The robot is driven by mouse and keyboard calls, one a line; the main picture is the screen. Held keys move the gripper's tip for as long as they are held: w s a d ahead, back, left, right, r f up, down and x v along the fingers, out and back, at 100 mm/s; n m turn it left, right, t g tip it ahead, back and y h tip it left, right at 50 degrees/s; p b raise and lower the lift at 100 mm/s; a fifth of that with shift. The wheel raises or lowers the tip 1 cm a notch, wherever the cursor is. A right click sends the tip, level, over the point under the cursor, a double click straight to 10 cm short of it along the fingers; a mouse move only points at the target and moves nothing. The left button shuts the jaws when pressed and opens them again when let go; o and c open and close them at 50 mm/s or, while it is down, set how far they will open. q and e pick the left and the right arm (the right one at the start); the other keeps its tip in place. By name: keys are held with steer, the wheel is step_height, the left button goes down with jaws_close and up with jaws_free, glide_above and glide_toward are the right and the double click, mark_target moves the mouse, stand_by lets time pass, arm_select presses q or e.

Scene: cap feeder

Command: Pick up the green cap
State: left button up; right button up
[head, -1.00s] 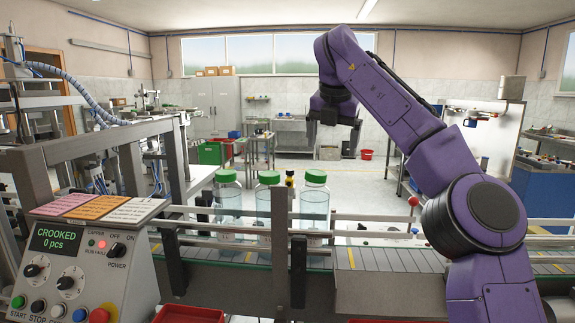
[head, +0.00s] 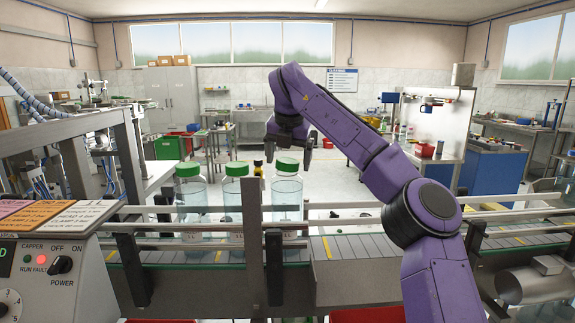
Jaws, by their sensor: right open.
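Three clear jars with green caps stand in a row on the conveyor: a left cap (head: 188,170), a middle cap (head: 237,169) and a right cap (head: 287,165). The right cap seems to sit a little tilted on its jar (head: 287,198). My right gripper (head: 289,150) is open and points down, with its fingers on either side of the right cap in the picture. I cannot tell whether the fingertips are around the cap or still apart from it in depth. Nothing shows held. My left gripper is not in view.
Metal guide rails (head: 350,206) run along the conveyor, with an upright post (head: 253,235) in front of the jars. A control panel (head: 50,275) with a lit red fault lamp stands at the left. The belt right of the jars is clear.

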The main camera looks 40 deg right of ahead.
mark_target(288, 159)
steer(key=shift+a, duration=0.1)
steer(key=c, duration=1.1)
steer(key=shift+r, duration=0.15)
steer(key=shift+r, duration=0.25)
step_height(288, 159, up, 3)
steer(key=shift+r+p, duration=0.1)
steer(key=shift+p, duration=0.6)
steer(key=s+a+r+b, duration=0.1)
steer(key=s+a+r, duration=0.6)
steer(key=a, duration=0.5)
step_height(288, 159, up, 2)
steer(key=shift+s+r, duration=0.1)
steer(key=shift+s, duration=0.2)
